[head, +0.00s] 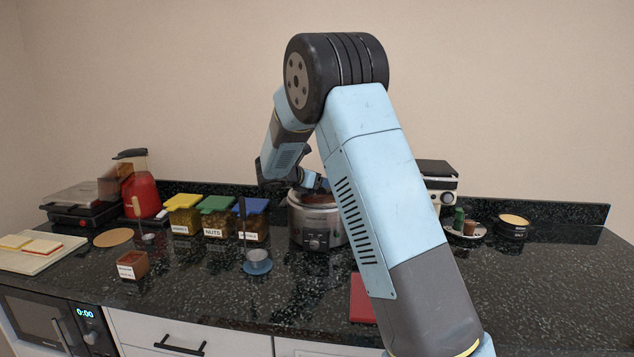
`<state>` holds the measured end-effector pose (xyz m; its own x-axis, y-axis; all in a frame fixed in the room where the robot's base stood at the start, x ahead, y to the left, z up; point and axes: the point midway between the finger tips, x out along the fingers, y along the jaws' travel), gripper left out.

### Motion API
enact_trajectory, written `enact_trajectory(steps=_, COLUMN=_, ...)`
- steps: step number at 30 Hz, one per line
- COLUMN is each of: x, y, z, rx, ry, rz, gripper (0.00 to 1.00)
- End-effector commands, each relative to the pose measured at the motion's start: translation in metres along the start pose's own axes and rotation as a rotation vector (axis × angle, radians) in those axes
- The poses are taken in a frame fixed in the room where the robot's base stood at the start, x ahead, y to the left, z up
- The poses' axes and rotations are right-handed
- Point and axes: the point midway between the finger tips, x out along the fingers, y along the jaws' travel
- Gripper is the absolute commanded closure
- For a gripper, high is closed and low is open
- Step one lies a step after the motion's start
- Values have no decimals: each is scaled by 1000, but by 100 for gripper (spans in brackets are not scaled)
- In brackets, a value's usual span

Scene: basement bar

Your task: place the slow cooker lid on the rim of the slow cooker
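The slow cooker (311,226), a silver body with a dark control panel on its front, stands on the dark speckled counter near the back wall. A dark brownish area shows at its top; I cannot tell whether this is its contents or a lid. My arm passes in front of its right side. My gripper (308,181) is just above the cooker's upper left part, mostly hidden by my wrist and arm. I cannot see its fingertips clearly, nor whether it holds anything. I cannot make out the slow cooker lid for certain.
Jars with yellow, green and blue lids (217,204) stand close left of the cooker. A small cup on a blue saucer (258,267) is in front. A red blender (142,190) stands further left. A coffee machine (437,184) is behind my arm. The front right counter is clear.

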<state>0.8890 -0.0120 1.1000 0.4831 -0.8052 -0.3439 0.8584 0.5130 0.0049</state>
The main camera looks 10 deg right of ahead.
Motion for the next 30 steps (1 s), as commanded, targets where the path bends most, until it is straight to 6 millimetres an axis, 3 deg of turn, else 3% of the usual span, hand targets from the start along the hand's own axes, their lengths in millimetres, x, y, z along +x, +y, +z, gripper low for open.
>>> enact_trajectory(steps=18, x=-101, y=1, z=0, rx=0, ry=0, rz=3, gripper=30)
enact_trajectory(steps=24, x=-116, y=0, z=0, rx=0, ry=0, rz=2, gripper=30)
enact_trajectory(steps=30, x=-117, y=-7, z=4, rx=23, ry=14, rz=-6, gripper=30)
